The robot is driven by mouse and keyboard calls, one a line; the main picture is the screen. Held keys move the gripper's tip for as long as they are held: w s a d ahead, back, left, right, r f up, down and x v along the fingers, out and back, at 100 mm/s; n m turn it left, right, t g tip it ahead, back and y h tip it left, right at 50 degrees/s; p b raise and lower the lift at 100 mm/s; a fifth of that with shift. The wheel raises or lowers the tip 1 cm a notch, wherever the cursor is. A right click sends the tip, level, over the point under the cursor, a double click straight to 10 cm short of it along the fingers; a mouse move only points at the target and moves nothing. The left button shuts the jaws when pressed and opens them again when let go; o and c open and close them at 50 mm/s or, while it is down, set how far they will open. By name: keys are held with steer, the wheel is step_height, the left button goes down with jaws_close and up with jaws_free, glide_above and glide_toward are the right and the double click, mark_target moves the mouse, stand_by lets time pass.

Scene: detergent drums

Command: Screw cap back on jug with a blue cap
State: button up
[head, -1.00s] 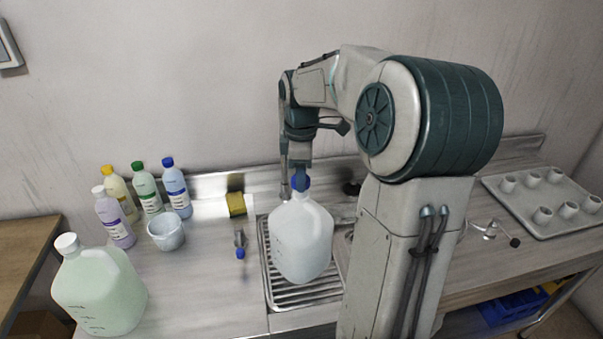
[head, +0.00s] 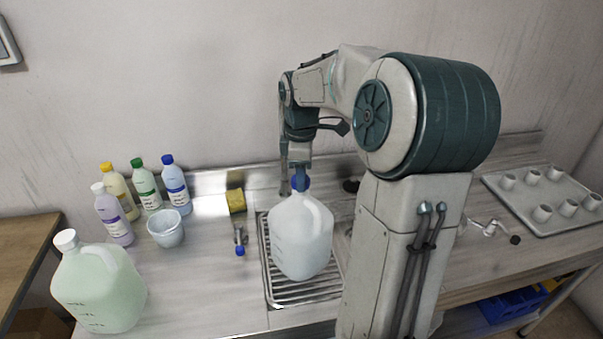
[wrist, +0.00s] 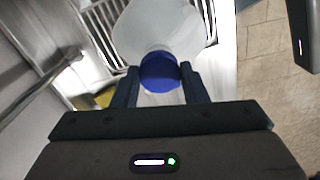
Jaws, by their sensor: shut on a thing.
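The white translucent jug (head: 299,240) stands upright on the ribbed metal drainer (head: 268,283). The blue cap (head: 300,183) is at the jug's mouth. My gripper (head: 298,181) comes down from above and is shut on the blue cap. In the wrist view the blue cap (wrist: 160,72) sits between the two dark fingers of my gripper (wrist: 160,86), with the jug (wrist: 158,28) just beyond it. I cannot tell how tightly the cap sits on the neck.
A greenish jug with a white cap (head: 98,287) stands at the front left. Several coloured bottles (head: 147,187), a white cup (head: 166,229), a yellow sponge (head: 236,201) and a small blue-ended fitting (head: 240,245) are left of the drainer. A tray (head: 515,211) of small cups is at the right.

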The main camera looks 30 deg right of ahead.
steer(key=shift+f, duration=0.65)
stand_by(1.3)
steer(key=m+b, duration=0.1)
steer(key=m, duration=0.4)
steer(key=shift+m, duration=0.3)
steer(key=shift+a+f, duration=0.1)
steer(key=shift+m, duration=0.7)
steer(key=m, duration=0.4)
steer(key=shift+m+b, duration=0.3)
steer(key=shift+m, duration=0.1)
steer(key=m, duration=0.5)
